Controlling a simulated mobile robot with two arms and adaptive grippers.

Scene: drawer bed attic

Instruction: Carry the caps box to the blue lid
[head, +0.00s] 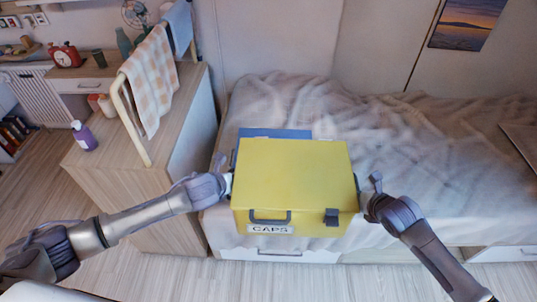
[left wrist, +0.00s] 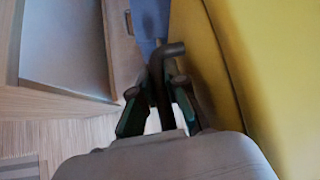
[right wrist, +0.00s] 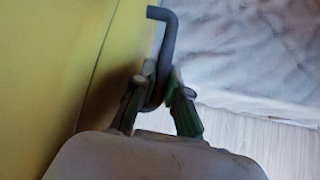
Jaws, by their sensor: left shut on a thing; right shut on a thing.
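The yellow caps box (head: 294,175), with a CAPS label, a front handle and a dark latch, is held at the near edge of the bed. The blue lid (head: 275,133) shows as a strip just behind the box; the rest of it is hidden. My left gripper (head: 229,186) is shut on the box's left side handle, a dark bar in the left wrist view (left wrist: 160,75). My right gripper (head: 364,203) is shut on the right side handle, which shows in the right wrist view (right wrist: 166,50). I cannot tell whether the box touches the bed.
The bed (head: 430,160) has a rumpled pale cover, with free room right of the box. A wooden cabinet (head: 140,150) stands close on the left, with a rail holding a checked towel (head: 152,80) and a purple bottle (head: 84,136). A flat board (head: 522,140) lies at far right.

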